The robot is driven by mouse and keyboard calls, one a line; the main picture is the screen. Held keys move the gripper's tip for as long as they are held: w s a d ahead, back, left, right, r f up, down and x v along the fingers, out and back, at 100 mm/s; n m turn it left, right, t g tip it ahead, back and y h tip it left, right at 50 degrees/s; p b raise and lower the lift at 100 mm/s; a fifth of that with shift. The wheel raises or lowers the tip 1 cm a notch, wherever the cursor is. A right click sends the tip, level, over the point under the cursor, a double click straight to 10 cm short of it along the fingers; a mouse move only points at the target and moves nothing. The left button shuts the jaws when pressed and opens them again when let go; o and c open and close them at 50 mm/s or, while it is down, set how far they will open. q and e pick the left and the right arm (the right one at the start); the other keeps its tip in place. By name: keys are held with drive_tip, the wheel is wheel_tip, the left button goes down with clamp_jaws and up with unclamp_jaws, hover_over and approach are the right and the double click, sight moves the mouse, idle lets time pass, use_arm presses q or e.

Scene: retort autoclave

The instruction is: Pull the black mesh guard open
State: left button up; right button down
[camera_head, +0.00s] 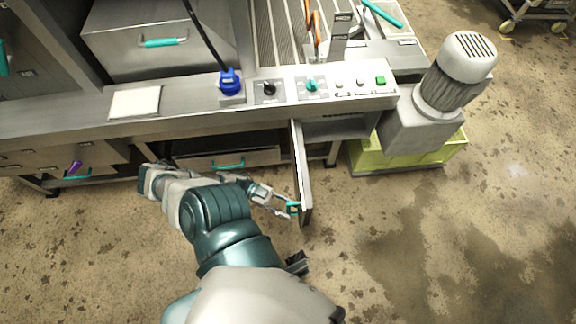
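A hinged panel, which I take to be the guard (303,170), stands swung out from under the control console, seen almost edge-on with a pale rim. Its mesh face is hardly visible from this angle. A teal handle (293,207) sits near its outer end, on its left side. My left gripper (289,208) is at this handle, its two thin fingers reaching from the left and appearing closed on it. The gripper partly hides the handle. My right gripper is not in view.
The console (330,86) above carries a blue knob (230,82), dials and a green button. A grey motor (455,75) stands over a yellow-green base (410,155) to the right. A drawer with a teal handle (228,164) lies left of the panel.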

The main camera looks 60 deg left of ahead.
use_arm(q)
drive_tip(key=v, duration=1.2)
drive_tip(key=shift+w+f, duration=0.15)
